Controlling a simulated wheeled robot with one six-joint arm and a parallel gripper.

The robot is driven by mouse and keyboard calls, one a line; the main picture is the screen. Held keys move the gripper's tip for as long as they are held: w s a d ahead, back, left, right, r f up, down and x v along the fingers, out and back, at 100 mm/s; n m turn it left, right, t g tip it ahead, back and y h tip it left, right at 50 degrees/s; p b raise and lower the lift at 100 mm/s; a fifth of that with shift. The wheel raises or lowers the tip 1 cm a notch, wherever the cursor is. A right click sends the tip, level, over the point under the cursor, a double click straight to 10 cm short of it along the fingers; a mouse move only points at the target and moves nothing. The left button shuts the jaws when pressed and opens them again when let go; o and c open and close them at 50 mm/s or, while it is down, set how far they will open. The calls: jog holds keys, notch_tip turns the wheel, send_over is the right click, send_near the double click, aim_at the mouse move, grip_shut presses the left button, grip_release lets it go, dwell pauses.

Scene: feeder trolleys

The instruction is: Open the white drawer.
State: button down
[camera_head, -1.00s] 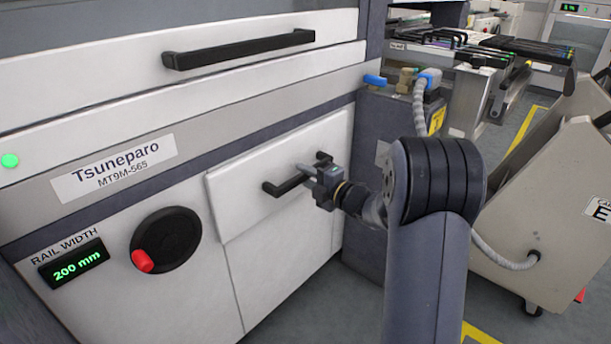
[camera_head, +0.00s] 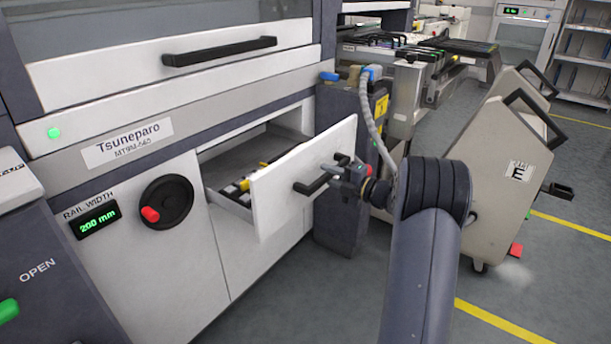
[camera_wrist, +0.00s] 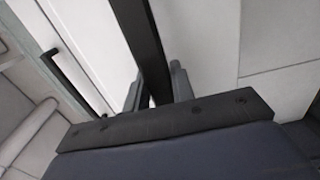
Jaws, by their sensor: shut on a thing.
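The white drawer (camera_head: 303,178) is in the front of the Tsuneparo machine, below its name label. It stands pulled out, with a gap behind its front panel. Inside it I see dark and yellow items (camera_head: 240,183). Its black bar handle (camera_head: 318,184) runs across the front panel. My gripper (camera_head: 345,174) is at the right part of this handle and shut on it. In the wrist view the dark handle bar (camera_wrist: 148,45) passes between the two grey fingers of my gripper (camera_wrist: 155,92). The far inside of the drawer is hidden.
A black knob with a red grip (camera_head: 166,203) and a rail width display (camera_head: 97,219) are left of the drawer. A dark cabinet with a hose (camera_head: 342,150) stands close right of it. A beige trolley (camera_head: 500,170) stands farther right. Grey floor lies in front.

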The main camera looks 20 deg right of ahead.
jog(key=v, duration=0.9)
jog(key=c, duration=1.2)
grip_release()
jog(key=shift+w, duration=0.1)
jog(key=p+v, duration=0.2)
jog(key=v, duration=0.8)
jog(key=shift+s+d, duration=0.2)
jog(key=shift+s, duration=0.15)
